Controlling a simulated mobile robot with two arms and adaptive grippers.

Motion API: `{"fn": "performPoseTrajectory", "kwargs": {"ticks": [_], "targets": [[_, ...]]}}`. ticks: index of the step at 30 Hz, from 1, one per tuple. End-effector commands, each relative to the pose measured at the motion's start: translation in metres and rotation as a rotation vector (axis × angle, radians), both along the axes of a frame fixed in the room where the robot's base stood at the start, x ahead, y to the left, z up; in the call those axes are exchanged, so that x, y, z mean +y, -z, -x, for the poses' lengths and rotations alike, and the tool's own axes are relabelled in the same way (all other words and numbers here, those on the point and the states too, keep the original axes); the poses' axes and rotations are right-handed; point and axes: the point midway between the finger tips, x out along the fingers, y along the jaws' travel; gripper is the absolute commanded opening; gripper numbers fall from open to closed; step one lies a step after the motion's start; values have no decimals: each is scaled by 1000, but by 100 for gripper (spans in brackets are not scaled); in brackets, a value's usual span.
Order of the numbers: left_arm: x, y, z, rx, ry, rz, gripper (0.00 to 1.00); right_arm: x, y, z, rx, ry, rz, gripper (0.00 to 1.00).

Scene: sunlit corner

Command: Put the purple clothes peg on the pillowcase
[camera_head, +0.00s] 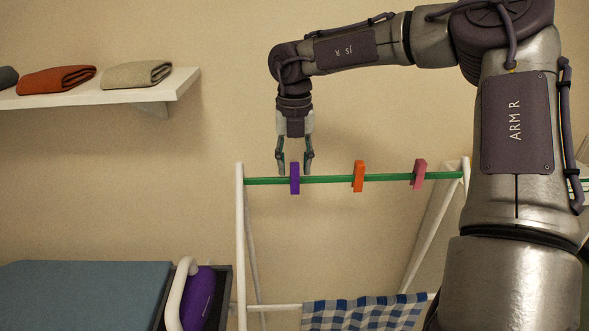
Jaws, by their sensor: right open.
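The purple clothes peg (295,179) hangs upright on the green line (330,179) of a white rack, at the left end of a row of pegs. My right gripper (294,170) points straight down at the purple peg. Its fingers are open, one on each side of the peg's upper part in the picture. I cannot tell whether they touch it. A blue and white checked cloth (365,312) hangs on a lower bar of the rack; I cannot tell whether it is the pillowcase. My left gripper is out of view.
An orange peg (358,176) and a pink peg (419,174) are on the same line to the right. A purple iron (198,298) stands by a blue-grey board (80,295) at lower left. A white shelf (130,95) holds folded cloths.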

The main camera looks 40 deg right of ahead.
Motion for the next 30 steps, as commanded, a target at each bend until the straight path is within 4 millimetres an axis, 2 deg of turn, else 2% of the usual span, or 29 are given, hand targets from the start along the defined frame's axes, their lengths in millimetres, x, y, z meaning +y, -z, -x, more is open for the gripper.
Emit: {"fn": "performPoseTrajectory", "kwargs": {"ticks": [3, 17, 20, 23, 30], "targets": [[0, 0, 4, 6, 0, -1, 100, 0, -1, 0, 0, 0, 0, 42], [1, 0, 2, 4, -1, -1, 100, 0, -1, 0, 0, 0, 0, 3], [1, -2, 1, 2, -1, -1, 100, 0, -2, 0, 0, 0, 0, 3], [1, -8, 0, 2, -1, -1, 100, 0, -12, 0, -1, 1, 0, 3], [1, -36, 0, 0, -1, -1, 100, 0, -60, 0, -2, 1, 1, 3]]}}
